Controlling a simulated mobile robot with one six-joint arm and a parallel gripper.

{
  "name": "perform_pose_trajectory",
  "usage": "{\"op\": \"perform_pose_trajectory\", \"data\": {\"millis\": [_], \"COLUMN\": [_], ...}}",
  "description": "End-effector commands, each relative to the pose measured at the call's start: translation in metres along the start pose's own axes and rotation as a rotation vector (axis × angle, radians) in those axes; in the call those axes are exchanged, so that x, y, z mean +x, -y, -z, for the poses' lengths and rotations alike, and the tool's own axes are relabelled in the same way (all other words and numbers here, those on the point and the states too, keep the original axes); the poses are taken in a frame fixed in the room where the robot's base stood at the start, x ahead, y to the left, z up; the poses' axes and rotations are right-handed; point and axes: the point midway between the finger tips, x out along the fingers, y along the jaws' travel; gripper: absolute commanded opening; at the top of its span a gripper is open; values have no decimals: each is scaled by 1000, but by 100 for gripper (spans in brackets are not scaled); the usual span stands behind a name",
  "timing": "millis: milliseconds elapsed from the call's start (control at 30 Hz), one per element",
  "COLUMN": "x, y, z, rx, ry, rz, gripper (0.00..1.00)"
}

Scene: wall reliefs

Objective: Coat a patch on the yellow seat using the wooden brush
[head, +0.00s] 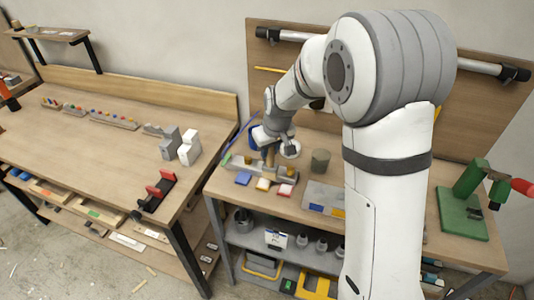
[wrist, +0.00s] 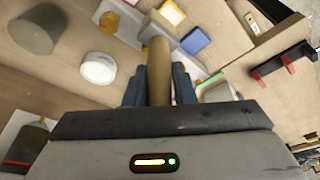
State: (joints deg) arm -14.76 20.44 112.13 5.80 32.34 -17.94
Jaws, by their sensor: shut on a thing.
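My gripper (head: 271,144) is over the left part of the right-hand bench, shut on the wooden brush (head: 270,157). In the wrist view, the brush's round tan handle (wrist: 158,65) stands between the dark fingers of my gripper (wrist: 157,88). Its bristle end cannot be made out. A small yellow-edged pale square (head: 263,184), which may be the yellow seat, lies in front of the brush between a blue square (head: 243,178) and a red one (head: 285,190). It also shows in the wrist view (wrist: 172,12), near the blue square (wrist: 195,40). I see no clear coat on it.
A white round dish (head: 290,150) and a grey-brown cup (head: 320,161) stand right of my gripper. A metal plate (head: 325,196) with blue and yellow patches lies further right. A green press (head: 466,205) stands at the far right. The left bench (head: 90,140) is largely clear.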

Motion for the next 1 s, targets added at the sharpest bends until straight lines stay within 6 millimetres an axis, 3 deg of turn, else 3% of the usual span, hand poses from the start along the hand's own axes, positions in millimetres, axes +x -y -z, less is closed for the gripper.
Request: {"op": "perform_pose_trajectory", "data": {"millis": [400,1000], "x": [-37,-39], "y": [1,2], "z": [10,12], "rx": [-2,-3], "ry": [0,0], "rz": [0,1], "gripper": [0,0]}}
